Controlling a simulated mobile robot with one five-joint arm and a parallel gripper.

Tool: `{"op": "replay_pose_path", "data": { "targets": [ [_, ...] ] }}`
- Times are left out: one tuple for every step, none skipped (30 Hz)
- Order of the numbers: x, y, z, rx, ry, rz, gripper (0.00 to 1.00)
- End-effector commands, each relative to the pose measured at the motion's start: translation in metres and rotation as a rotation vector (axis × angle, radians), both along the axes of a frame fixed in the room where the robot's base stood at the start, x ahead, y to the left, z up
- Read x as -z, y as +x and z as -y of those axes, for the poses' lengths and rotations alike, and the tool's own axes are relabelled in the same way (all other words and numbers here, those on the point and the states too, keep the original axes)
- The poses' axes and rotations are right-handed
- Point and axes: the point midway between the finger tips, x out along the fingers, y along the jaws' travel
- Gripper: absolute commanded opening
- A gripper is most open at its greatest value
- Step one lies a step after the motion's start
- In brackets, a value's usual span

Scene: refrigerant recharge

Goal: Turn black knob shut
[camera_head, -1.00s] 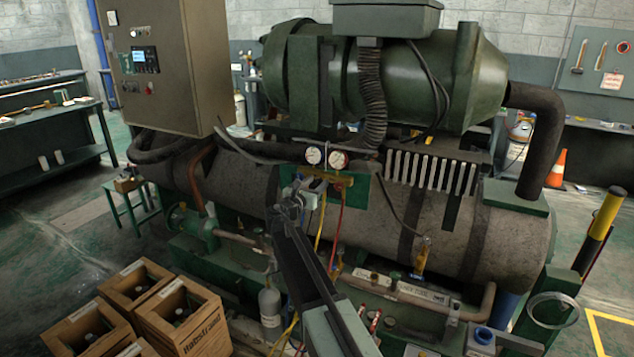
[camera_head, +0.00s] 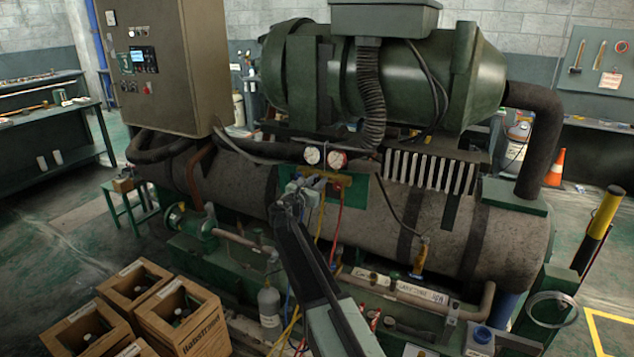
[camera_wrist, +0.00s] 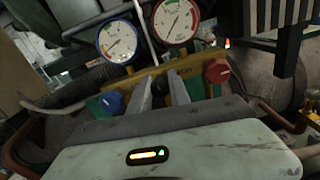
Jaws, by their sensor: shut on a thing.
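A yellow gauge manifold (camera_wrist: 199,88) crosses the wrist view, with a blue knob (camera_wrist: 112,103) on the left and a red knob (camera_wrist: 216,71) on the right. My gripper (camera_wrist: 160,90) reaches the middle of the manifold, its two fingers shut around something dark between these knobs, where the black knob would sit. The fingers and shadow hide most of it, and how far it is turned cannot be seen. In the head view my gripper (camera_head: 305,187) is at the manifold (camera_head: 335,179), below the two gauges.
A blue-rimmed gauge (camera_wrist: 118,41) and a red-rimmed gauge (camera_wrist: 176,21) stand just above the fingers. Yellow and red hoses (camera_head: 336,222) hang below the manifold. The large grey tank (camera_head: 390,210) lies behind. Wooden crates (camera_head: 190,325) stand at the lower left.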

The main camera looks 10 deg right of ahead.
Motion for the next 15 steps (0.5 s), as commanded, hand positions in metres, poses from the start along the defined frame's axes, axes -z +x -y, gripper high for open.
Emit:
{"op": "replay_pose_path", "data": {
  "targets": [
    [-0.0003, 0.0007, -0.0015, -0.004, 0.02, 0.016, 0.0],
    [-0.0003, 0.0007, -0.0015, -0.004, 0.036, 0.028, 0.0],
    [-0.0003, 0.0006, -0.0015, -0.004, 0.058, 0.044, 0.0],
    [-0.0003, 0.0005, -0.0014, -0.004, 0.077, 0.057, 0.0],
    [-0.0003, 0.0005, -0.0014, -0.004, 0.098, 0.071, 0.0],
    [-0.0003, 0.0005, -0.0014, -0.005, 0.125, 0.091, 0.0],
    [-0.0003, 0.0005, -0.0014, -0.005, 0.147, 0.107, 0.0],
    [-0.0003, 0.0005, -0.0013, -0.005, 0.17, 0.124, 0.0],
    [-0.0002, 0.0005, -0.0014, -0.005, 0.2, 0.146, 0.0],
    [-0.0002, 0.0004, -0.0013, -0.005, 0.223, 0.162, 0.0],
    [-0.0002, 0.0004, -0.0013, -0.005, 0.247, 0.179, 0.0],
    [-0.0002, 0.0004, -0.0012, -0.005, 0.277, 0.202, 0.0],
    [-0.0002, 0.0003, -0.0011, -0.005, 0.301, 0.219, 0.0],
    [-0.0001, 0.0004, -0.0012, -0.005, 0.324, 0.236, 0.0],
    [-0.0001, 0.0002, -0.0012, -0.005, 0.355, 0.258, 0.0]
  ]
}}
